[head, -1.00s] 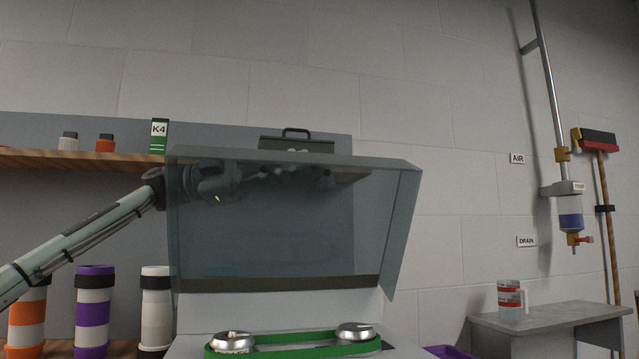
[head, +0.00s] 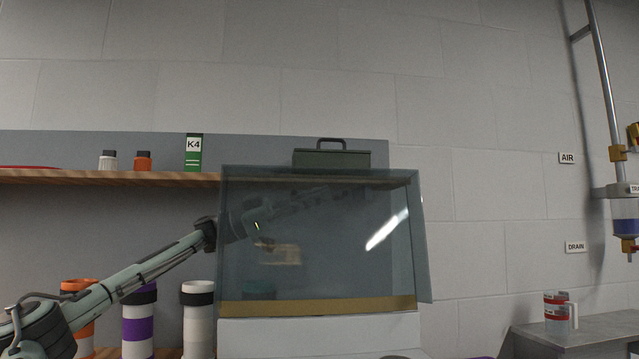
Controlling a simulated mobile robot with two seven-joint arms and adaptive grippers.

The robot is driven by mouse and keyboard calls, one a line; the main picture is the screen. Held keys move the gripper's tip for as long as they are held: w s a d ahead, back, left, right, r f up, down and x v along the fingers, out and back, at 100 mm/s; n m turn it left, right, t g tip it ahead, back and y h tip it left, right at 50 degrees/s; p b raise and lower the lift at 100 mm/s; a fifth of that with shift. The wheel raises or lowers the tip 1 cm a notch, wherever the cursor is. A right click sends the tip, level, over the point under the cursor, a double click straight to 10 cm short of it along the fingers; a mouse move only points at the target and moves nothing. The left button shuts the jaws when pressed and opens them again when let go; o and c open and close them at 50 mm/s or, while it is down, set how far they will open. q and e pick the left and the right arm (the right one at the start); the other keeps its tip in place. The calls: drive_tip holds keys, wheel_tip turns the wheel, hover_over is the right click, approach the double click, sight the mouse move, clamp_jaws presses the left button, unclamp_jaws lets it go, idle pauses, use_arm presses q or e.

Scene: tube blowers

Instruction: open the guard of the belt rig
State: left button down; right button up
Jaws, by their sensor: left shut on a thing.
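The guard (head: 330,265) of the belt rig is a clear, smoky panel with a tan strip along its lower edge. It stands raised, close to upright, above the rig's pale body (head: 320,338). My left arm comes in from the left and passes behind the panel. My left gripper (head: 335,193) shows dimly through it near the upper edge, shut on the guard; the exact contact is blurred. The belt and pulleys are below the view. My right gripper is not in view.
A wooden shelf (head: 60,177) behind holds small bottles and a green K4 box (head: 193,152). A dark green case (head: 332,158) shows above the guard. Banded cylinders (head: 197,320) stand at lower left, near my arm.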

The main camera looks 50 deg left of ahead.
sight(262, 220)
use_arm(q)
drive_tip(key=shift+w+a+f+n, duration=0.3)
drive_tip(key=shift+a+n, duration=0.1)
drive_tip(key=shift+a, duration=0.1)
drive_tip(key=c, duration=1.9)
unclamp_jaws()
drive_tip(key=shift+s, duration=0.1)
drive_tip(key=v, duration=1.2)
drive_tip(key=shift+f, duration=0.1)
